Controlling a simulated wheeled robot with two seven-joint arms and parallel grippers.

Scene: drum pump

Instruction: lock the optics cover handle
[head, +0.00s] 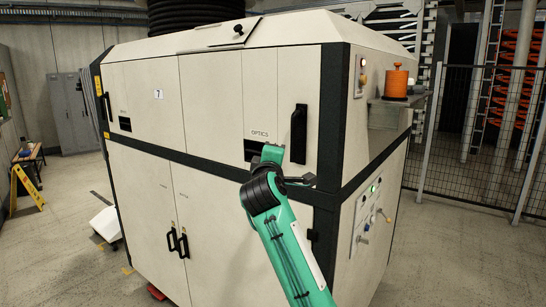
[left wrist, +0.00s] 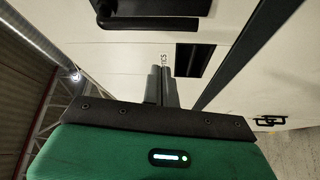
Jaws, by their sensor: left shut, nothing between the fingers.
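The optics cover is the cream panel marked OPTICS (head: 259,134) on the upper front of the large cabinet. Its black handle (head: 299,133) stands upright near the panel's right edge. The handle also shows at the top of the left wrist view (left wrist: 155,22), partly cut off by the frame. My left gripper (head: 308,180) is in front of the panel, below the handle in the head view. In the left wrist view its grey fingers (left wrist: 162,72) are together and empty, apart from the handle, overlapping the lettering. Whether the handle is latched cannot be told. My right gripper is out of view.
A dark recess (head: 252,150) sits below the lettering. The lower doors carry two black handles (head: 178,243). A shelf with an orange object (head: 397,81) juts from the cabinet's right side. A mesh fence (head: 470,140) stands further right.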

